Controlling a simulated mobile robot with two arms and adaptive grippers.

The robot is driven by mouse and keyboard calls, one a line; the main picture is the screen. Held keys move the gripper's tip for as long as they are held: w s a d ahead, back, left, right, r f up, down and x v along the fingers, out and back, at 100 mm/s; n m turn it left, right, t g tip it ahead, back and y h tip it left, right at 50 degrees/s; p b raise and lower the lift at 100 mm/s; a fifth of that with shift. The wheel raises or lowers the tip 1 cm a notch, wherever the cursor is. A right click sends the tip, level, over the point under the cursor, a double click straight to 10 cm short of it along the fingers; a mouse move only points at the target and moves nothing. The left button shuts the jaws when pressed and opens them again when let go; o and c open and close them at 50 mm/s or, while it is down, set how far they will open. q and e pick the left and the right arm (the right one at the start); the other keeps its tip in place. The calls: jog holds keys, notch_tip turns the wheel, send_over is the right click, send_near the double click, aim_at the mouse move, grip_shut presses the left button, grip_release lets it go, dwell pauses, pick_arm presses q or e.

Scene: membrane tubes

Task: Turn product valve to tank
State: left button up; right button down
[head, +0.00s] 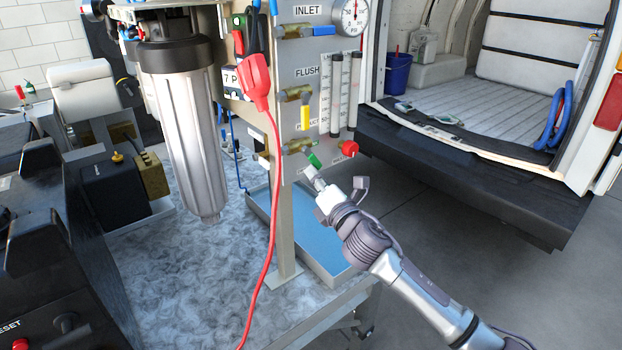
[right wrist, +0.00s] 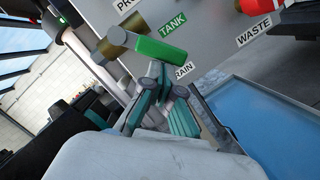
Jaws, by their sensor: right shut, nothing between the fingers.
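The product valve has a brass body (head: 296,146) and a green handle (head: 313,159), low on the grey panel below the yellow-handled valve. In the head view the handle slants down to the right. In the right wrist view the green handle (right wrist: 160,50) lies between the TANK label (right wrist: 172,25) and a partly hidden label ending in "RAIN" (right wrist: 184,70). My right gripper (head: 318,182) is shut and empty, just below the handle's free end. Its fingers (right wrist: 157,76) cover part of the view; whether they touch the handle, I cannot tell. My left gripper is not in view.
A red knob (head: 349,148) sticks out right of the valve. Yellow (head: 305,118) and blue (head: 325,30) handles are above. A red cable (head: 273,200) hangs at the left. A blue tray (head: 310,235) lies below the panel. A large filter housing (head: 185,130) stands left.

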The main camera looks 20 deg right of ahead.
jog(key=d+r+n+y, duration=0.1)
jog(key=n, duration=0.2)
jog(key=w+d+r+n+y+b, duration=0.1)
jog(key=n, duration=0.3)
jog(key=d+r+n+y+b, duration=0.1)
jog(key=d+n, duration=0.1)
jog(key=n, duration=0.2)
jog(key=shift+w, duration=0.2)
jog(key=shift+d, duration=0.1)
dwell(0.5)
